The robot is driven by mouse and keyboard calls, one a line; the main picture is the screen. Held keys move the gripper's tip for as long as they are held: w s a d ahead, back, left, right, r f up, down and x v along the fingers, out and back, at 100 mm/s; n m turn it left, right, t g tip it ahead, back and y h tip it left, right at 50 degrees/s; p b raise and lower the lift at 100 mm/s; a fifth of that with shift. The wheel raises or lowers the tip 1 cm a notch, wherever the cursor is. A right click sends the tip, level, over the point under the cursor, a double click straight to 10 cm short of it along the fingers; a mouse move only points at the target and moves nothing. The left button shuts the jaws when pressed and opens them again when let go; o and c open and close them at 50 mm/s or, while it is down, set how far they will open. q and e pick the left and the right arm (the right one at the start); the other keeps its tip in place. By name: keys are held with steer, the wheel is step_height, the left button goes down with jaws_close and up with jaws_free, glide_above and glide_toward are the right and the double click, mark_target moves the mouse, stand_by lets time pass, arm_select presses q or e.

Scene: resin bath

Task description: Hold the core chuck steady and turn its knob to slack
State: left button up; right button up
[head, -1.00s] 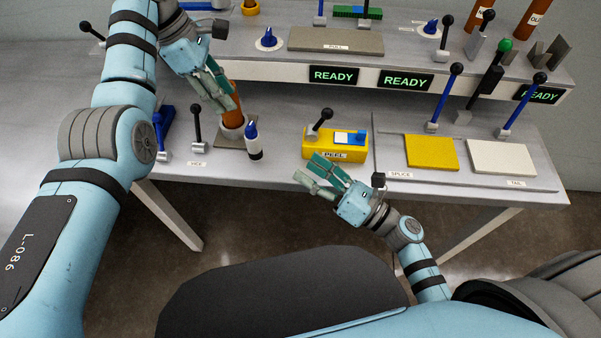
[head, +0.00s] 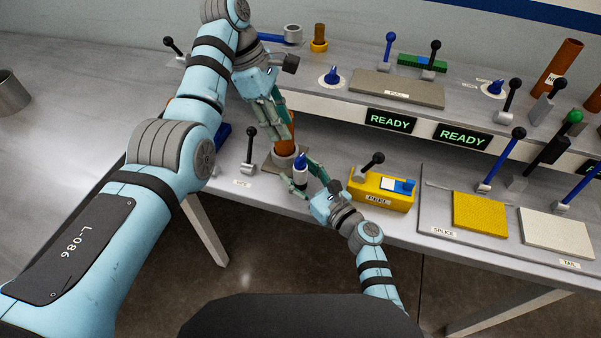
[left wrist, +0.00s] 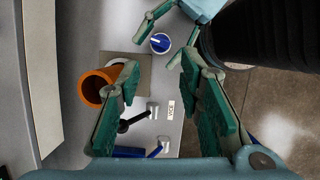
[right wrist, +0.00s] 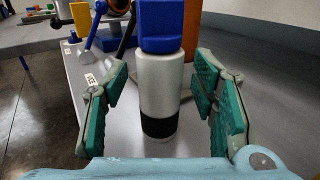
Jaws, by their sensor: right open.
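The core chuck is a grey collar (head: 283,163) on a flat plate, with an upright brown tube (head: 285,146) in it; in the left wrist view the orange-brown tube (left wrist: 92,88) shows its open mouth. Its blue knob (head: 300,160) tops a silver cylinder with a black band, seen close in the right wrist view (right wrist: 160,85). My right gripper (head: 300,174) is open, with a finger on each side of the cylinder and visible gaps. My left gripper (head: 279,128) is open above the chuck, one finger partly over the tube; the gap between its fingers is empty.
A black-knobbed lever (head: 250,145) stands left of the chuck. The yellow PEEL box (head: 382,192) is close to its right. A shelf with READY displays (head: 390,121) rises behind. The bench at far left is mostly clear.

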jaws_close()
stand_by(0.4)
arm_select(q)
steer(key=shift+c, duration=0.5)
